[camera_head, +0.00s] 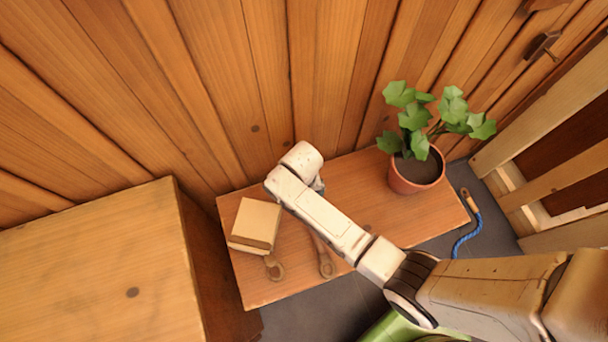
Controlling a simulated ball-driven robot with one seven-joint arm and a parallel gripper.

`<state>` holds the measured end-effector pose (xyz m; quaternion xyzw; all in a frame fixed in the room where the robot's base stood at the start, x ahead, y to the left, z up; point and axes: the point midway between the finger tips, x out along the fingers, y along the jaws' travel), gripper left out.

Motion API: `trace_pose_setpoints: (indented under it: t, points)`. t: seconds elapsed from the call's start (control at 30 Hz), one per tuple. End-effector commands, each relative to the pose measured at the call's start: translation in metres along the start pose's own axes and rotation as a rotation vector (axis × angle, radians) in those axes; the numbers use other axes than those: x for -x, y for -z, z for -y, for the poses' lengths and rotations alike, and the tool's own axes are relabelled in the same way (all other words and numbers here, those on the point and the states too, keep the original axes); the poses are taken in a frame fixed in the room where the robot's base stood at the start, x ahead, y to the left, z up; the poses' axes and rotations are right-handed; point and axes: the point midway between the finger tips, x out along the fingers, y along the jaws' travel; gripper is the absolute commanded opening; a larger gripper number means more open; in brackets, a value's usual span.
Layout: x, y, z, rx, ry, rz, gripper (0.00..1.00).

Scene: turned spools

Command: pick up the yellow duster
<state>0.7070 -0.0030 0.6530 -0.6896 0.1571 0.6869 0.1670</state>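I see nothing that is clearly a yellow duster. A pale yellow-tan block (256,222), layered like a thick book or folded cloth, lies at the left end of the low wooden bench (285,289); I cannot tell whether it is the duster. My white arm reaches in from the lower right over the bench. Its end is right of the block, apart from it in the picture. My gripper (318,186) is mostly hidden behind the wrist; only a small grey part shows, and its fingers and any held thing cannot be made out.
Two brown ring-ended pieces (274,268) (326,264) lie on the bench near the block. A potted plant (415,172) stands at its right end. A blue rope (467,236) is beyond the right edge. A taller wooden top (95,270) is at left; a plank wall stands behind.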

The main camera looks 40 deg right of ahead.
Motion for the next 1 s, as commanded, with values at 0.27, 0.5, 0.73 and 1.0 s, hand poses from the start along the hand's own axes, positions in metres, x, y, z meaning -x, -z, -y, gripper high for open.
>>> trace_pose_setpoints:
  t: [0.27,0.5,0.73,1.0]
  points:
    - [0.0001,-0.0002,-0.0002,0.000,0.000,0.000,0.76]
    - [0.0001,-0.0003,-0.0002,0.000,0.000,0.001,0.53]
    - [0.0003,-0.0002,-0.0002,0.000,0.000,0.000,0.38]
    - [0.0073,0.0001,0.0001,0.000,0.000,0.000,0.37]
